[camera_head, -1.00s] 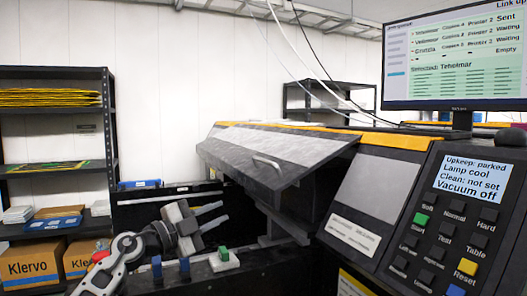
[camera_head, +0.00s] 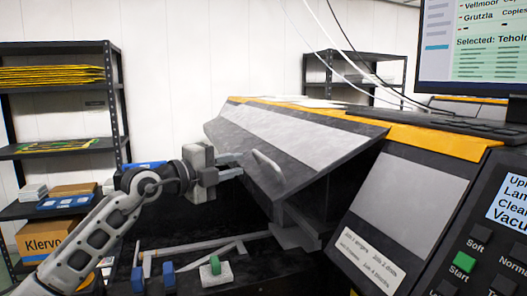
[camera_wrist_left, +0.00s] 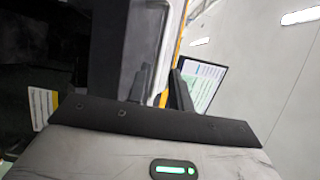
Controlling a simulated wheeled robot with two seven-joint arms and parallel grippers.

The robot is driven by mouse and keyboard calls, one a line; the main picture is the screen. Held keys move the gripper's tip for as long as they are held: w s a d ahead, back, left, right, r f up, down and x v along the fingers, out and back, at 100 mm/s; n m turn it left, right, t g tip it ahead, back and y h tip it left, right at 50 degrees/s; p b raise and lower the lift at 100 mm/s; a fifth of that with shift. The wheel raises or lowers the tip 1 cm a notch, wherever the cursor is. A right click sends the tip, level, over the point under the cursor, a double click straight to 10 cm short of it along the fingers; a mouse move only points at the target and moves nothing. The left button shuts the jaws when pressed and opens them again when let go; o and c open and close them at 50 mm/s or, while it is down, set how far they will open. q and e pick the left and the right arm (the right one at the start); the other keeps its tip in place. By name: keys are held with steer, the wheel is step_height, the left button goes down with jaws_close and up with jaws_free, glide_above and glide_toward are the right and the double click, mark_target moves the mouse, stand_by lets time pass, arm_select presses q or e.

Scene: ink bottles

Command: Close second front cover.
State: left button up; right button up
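The front cover (camera_head: 290,140) is a grey panel on the printer, raised and tilted, with dark space beneath its lower edge. A pale curved handle (camera_head: 268,172) sits on its face near the left end. My left gripper (camera_head: 238,166) is just left of the handle in the head view, its two fingers apart and pointing at the cover. In the left wrist view the fingers (camera_wrist_left: 161,86) stand apart with the cover's edge and a pale bar, apparently the handle, between or just beyond them. Contact cannot be told. My right gripper is not in view.
Below the cover is an open dark bay with small blue (camera_head: 168,273) and green (camera_head: 215,265) tabs. The control panel (camera_head: 480,245) and monitor (camera_head: 475,45) are at right. A shelf rack (camera_head: 60,147) with boxes stands at left.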

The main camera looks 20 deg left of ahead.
mark_target(261, 159)
arm_select(q)
steer(key=p+x, duration=0.1)
steer(key=x, duration=0.8)
steer(key=shift+w+d+p, duration=0.1)
steer(key=shift+d+p, duration=0.05)
steer(key=shift+p, duration=0.15)
jaws_close()
steer(key=shift+f, duration=0.1)
